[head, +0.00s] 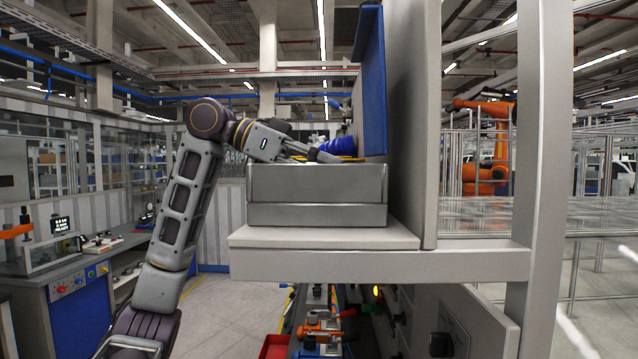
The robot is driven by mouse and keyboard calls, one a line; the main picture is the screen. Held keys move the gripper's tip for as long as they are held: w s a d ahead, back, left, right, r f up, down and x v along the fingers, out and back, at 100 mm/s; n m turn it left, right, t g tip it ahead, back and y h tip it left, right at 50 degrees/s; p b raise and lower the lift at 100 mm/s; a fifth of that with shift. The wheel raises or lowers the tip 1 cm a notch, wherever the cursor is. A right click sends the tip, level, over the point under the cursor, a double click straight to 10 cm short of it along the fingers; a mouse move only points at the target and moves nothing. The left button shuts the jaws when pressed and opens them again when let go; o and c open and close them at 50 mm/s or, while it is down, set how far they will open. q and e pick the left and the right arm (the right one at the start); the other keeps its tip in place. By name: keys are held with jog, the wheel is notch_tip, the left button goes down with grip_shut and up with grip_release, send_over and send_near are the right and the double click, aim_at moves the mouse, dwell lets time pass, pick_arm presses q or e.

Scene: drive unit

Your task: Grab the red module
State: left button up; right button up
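I cannot make out a red module in the head view. My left arm comes in from the left, and my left gripper (318,156) points right, just above the top rim of a grey box (318,185). Blue ribbed parts (338,146) and a thin yellow edge (350,159) show right by the fingertips. The fingers are small and partly overlap these parts, so I cannot tell whether they are open or touching anything. The inside of the box is hidden by its front wall. My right gripper is not in view.
The box stands on a light shelf (300,240) with an upright blue panel (372,90) and grey wall at its right. A frame post (540,150) stands farther right. Below are a red container (273,347) and orange parts (318,331). A workbench (70,290) is at left.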

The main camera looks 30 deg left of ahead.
pick_arm(q)
jog(key=c, duration=1.2)
jog(key=shift+a+r, duration=0.1)
jog(key=shift+r, duration=0.1)
jog(key=shift+c, duration=0.3)
jog(key=shift+s+a+r, duration=0.1)
jog(key=shift+r, duration=0.25)
notch_tip(320, 180, up, 10)
jog(key=r, duration=0.1)
jog(key=s+a+b, duration=0.1)
jog(key=s+a, duration=0.5)
jog(key=a, duration=0.3)
jog(key=shift+a+f, duration=0.35)
jog(key=shift+a, duration=0.05)
jog(key=s+a, duration=0.2)
jog(key=a, duration=0.1)
jog(key=s+a, duration=0.1)
jog(key=a, duration=0.1)
jog(key=shift+r, duration=0.1)
jog(key=shift+s+a, duration=0.6)
jog(key=shift+a, duration=0.35)
